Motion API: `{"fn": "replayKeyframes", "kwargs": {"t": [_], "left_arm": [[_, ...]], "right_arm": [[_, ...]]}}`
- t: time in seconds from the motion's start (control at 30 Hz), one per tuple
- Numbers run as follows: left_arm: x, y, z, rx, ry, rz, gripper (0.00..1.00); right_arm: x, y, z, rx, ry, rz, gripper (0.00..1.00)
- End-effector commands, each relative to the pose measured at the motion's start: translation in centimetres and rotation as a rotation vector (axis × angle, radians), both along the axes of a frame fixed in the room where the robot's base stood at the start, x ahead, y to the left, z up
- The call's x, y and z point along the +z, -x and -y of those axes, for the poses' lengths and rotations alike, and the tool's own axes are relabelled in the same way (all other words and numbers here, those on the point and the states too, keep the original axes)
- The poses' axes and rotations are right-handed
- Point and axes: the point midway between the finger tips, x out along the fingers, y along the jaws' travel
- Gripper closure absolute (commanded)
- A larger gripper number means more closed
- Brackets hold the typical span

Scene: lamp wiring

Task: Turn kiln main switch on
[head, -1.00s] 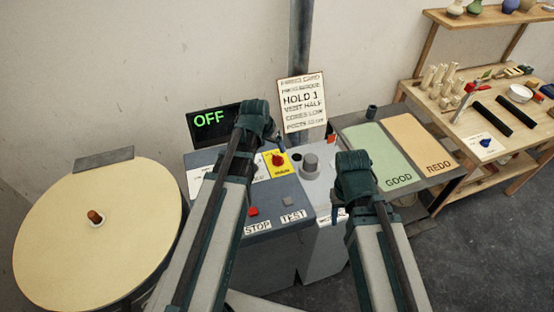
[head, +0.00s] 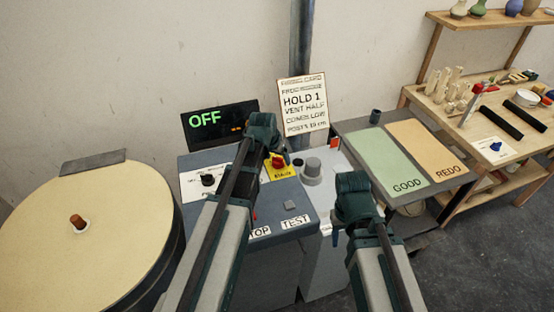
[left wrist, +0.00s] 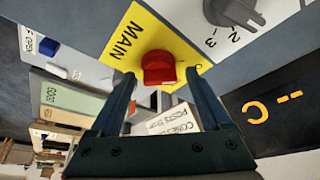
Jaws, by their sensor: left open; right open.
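The main switch is a red knob (head: 278,162) on a yellow plate (head: 284,175) on the kiln's control panel. In the left wrist view the red knob (left wrist: 158,68) sits on the yellow plate marked MAIN (left wrist: 140,35). My left gripper (left wrist: 161,80) is open, with one finger on each side of the knob in that view; I cannot tell whether they touch it. In the head view its fingers are mostly hidden behind my wrist. The display (head: 220,122) reads OFF. My right gripper (head: 336,235) is open and empty, low beside the panel's right side.
TEST (head: 295,222) and STOP labels are at the front edge. The round kiln lid (head: 60,235) is left; green GOOD (head: 385,160) and orange REDO (head: 430,150) mats are right.

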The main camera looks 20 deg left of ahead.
Motion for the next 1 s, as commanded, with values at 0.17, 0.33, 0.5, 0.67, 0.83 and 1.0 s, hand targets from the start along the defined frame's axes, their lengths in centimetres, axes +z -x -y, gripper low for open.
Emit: {"fn": "replayKeyframes", "kwargs": {"t": [0.17,0.33,0.5,0.67,0.83,1.0], "left_arm": [[0.02,0.02,0.00,0.000,0.000,0.000,0.42],[0.02,0.02,0.00,0.000,0.000,0.000,0.73],[0.02,0.02,0.00,0.000,0.000,0.000,1.00],[0.01,0.01,-0.01,-0.007,0.000,0.000,1.00],[0.02,-0.03,-0.10,-0.057,0.000,0.000,1.00],[0.02,-0.13,-0.21,-0.167,0.001,0.000,1.00]], "right_arm": [[0.03,0.00,0.00,0.000,0.000,0.000,0.50],[0.02,0.00,0.00,0.000,0.000,0.000,0.50],[0.02,0.00,0.00,0.000,0.000,0.000,0.50],[0.02,0.00,0.00,0.000,0.000,0.000,0.50],[0.02,0.00,0.00,0.000,0.000,0.000,0.50],[0.02,0.00,0.00,0.000,0.000,0.000,0.50]]}}
